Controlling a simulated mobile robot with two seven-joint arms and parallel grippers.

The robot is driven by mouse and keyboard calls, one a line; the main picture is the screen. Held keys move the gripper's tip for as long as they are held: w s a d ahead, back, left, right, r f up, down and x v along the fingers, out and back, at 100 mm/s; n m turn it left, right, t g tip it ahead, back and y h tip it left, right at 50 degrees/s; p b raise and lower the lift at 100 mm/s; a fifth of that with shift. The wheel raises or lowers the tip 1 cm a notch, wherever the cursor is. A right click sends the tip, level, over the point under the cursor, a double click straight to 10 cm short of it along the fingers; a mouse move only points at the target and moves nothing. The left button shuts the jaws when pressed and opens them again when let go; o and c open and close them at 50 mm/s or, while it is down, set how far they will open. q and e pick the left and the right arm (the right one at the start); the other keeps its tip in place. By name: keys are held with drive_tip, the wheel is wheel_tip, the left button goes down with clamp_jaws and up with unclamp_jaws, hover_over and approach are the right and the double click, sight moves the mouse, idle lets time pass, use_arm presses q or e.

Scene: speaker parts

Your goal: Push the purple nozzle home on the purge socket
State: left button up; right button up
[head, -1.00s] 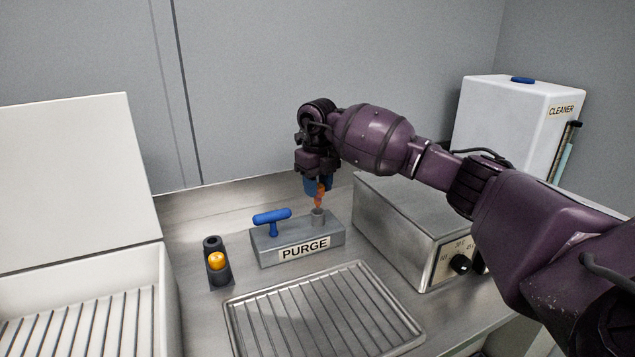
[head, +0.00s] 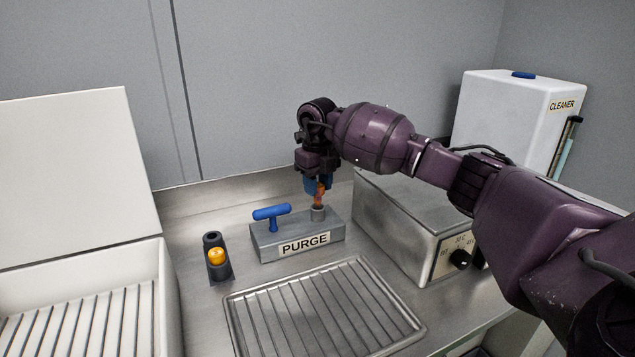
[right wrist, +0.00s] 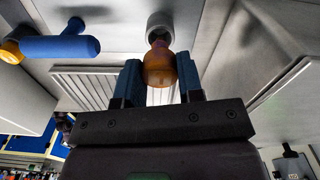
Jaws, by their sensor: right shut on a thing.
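The nozzle (head: 320,196) looks orange-brown, not purple. My right gripper (head: 318,184) is shut on it with its blue fingers and holds it above the purge socket (head: 318,213). The socket is a short grey tube on top of the grey PURGE block (head: 268,240). The nozzle's lower end meets the socket's mouth; how deep it sits I cannot tell. In the right wrist view the amber nozzle (right wrist: 160,66) lies between the two blue fingers (right wrist: 160,82), its narrow end at the socket's ring (right wrist: 160,24). My left gripper is not in view.
A blue T-handle (head: 272,214) stands on the block, left of the socket. A dark holder with a yellow-orange ball (head: 217,257) is further left. A ribbed tray (head: 237,320) lies in front, a metal box with a knob (head: 400,240) right, a white CLEANER tank (head: 500,120) behind.

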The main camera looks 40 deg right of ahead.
drive_tip(key=shift+f, duration=1.45)
drive_tip(key=o, duration=1)
drive_tip(key=shift+r, duration=0.3)
wheel_tip(320, 180, up, 9)
drive_tip(key=shift+f+p, duration=0.15)
drive_tip(key=shift+p, duration=0.3)
drive_tip(key=shift+r, duration=0.75)
